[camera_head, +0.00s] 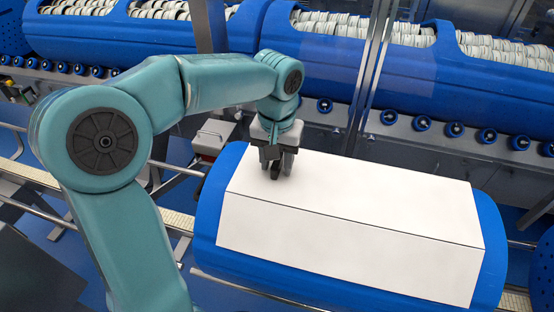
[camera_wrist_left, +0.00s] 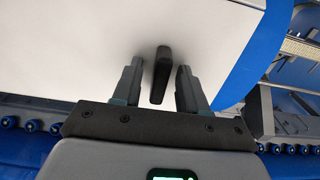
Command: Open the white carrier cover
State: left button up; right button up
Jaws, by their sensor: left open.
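The white carrier cover (camera_head: 360,222) lies closed over the blue carrier (camera_head: 209,222) at the lower right of the head view. It also fills the upper part of the left wrist view (camera_wrist_left: 70,60). A small dark handle (camera_wrist_left: 161,74) stands up from the cover near its end. My left gripper (camera_head: 277,171) is over that end of the cover. In the left wrist view its two fingers (camera_wrist_left: 158,86) are open, one on each side of the handle, with gaps visible. In the head view the gripper largely hides the handle. My right gripper is in neither view.
Other blue carriers (camera_head: 130,33) filled with stacked pale items stand behind, beyond a clear panel with metal posts. A row of blue rollers (camera_head: 389,117) runs below them. A grey box (camera_head: 212,137) sits left of the carrier. Rails (camera_head: 190,222) pass beneath it.

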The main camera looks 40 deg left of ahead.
aim_at(397, 196)
pick_arm(q)
jog(key=shift+w+a+f, duration=0.15)
jog(key=shift+w, duration=0.05)
jog(key=shift+s, duration=0.1)
grip_shut()
jog(key=w+d+p, duration=0.2)
jog(key=w+d, duration=0.2)
jog(key=d, duration=0.3)
jog(key=w+d+p, duration=0.2)
jog(key=w+d, duration=0.2)
jog(key=d, duration=0.4)
jog(key=w+d+p, duration=0.3)
jog(key=w+d, duration=0.2)
jog(key=d, duration=0.3)
jog(key=shift+d+r, duration=0.15)
jog(key=shift+r, duration=0.05)
grip_release()
jog(key=shift+s, duration=0.1)
